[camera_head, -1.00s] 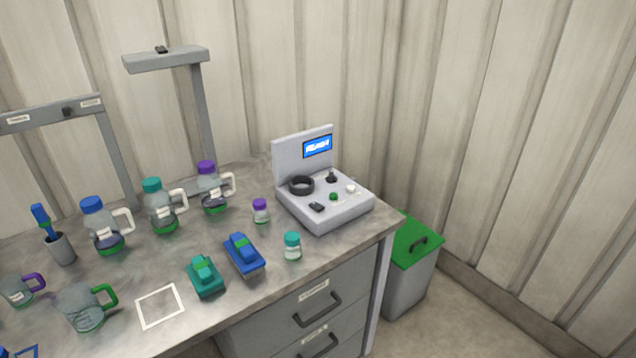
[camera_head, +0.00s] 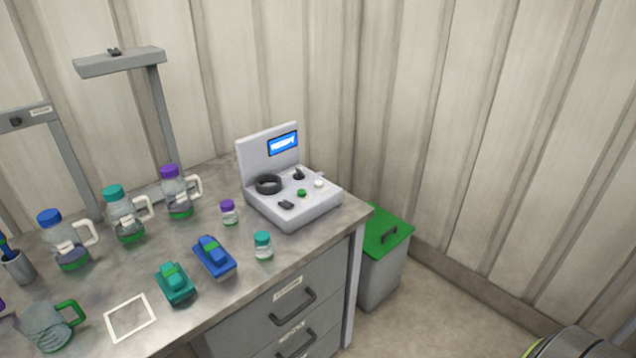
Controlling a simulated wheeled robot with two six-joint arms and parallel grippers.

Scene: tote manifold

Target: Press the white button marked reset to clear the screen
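A light grey control device (camera_head: 305,214) stands at the back right corner of the workbench. Its upright panel carries a lit blue screen (camera_head: 283,144) with white text too small to read surely. On its top are a white button (camera_head: 319,183) at the right, a green button (camera_head: 301,193), a black ring (camera_head: 269,184), a black knob (camera_head: 298,173) and a dark switch (camera_head: 286,204). Any marking by the white button is too small to read. Neither of my grippers shows in the view.
Jugs with blue (camera_head: 50,216), teal (camera_head: 114,192) and purple (camera_head: 169,171) lids stand left of the device. A green-lidded bin (camera_head: 385,232) stands right of the bench (camera_head: 210,318).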

